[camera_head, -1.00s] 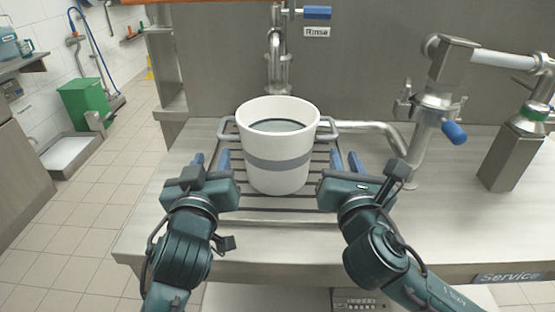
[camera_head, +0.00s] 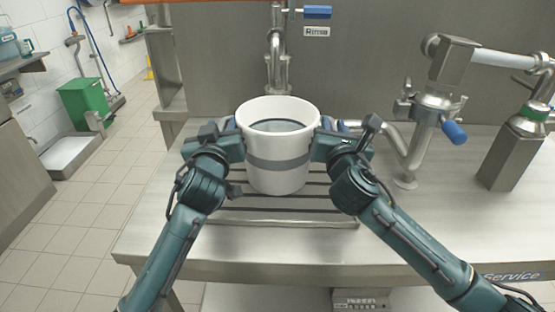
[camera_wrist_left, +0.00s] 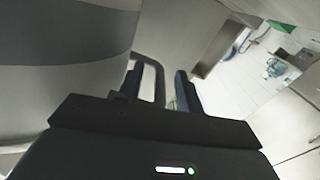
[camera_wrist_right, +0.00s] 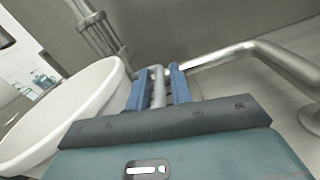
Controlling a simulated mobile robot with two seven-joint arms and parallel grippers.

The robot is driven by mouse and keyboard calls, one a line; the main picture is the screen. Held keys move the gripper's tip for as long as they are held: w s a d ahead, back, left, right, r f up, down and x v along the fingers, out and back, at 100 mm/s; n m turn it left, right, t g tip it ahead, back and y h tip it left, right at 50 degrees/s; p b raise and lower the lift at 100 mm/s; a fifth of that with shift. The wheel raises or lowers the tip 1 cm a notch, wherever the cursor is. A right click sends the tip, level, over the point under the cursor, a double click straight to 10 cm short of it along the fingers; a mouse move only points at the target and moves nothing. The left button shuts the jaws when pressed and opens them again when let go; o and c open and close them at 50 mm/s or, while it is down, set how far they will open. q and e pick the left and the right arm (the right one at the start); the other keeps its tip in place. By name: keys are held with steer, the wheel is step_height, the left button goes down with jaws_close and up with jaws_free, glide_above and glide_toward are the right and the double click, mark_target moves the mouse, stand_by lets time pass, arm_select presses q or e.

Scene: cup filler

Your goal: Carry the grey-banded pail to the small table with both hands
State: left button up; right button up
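The white pail (camera_head: 277,180) with a grey band stands upright on the slatted rack and holds liquid. My left gripper (camera_head: 236,125) is at its left side, with fingers apart. In the left wrist view, the left handle (camera_wrist_left: 158,68) shows between the fingers, nearer one of them, beside the banded wall (camera_wrist_left: 60,48). My right gripper (camera_head: 328,124) is at the right side. In the right wrist view, the right handle (camera_wrist_right: 158,88) lies between its two blue fingers, with gaps on both sides. In the head view, the grippers mostly hide both handles. I cannot make out the small table.
The slatted rack (camera_head: 290,216) is set in the steel counter (camera_head: 440,215). A tap (camera_head: 277,60) stands behind the pail. A pipe with a blue-handled valve (camera_head: 453,132) is to the right. Open tiled floor (camera_head: 75,240) lies left, with a green bin (camera_head: 84,102) further back.

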arm_select(q)
steer(key=c, duration=0.4)
arm_select(e)
steer(key=c, duration=0.5)
arm_select(q)
jaws_close()
arm_select(e)
jaws_close()
steer(key=shift+f, duration=0.1)
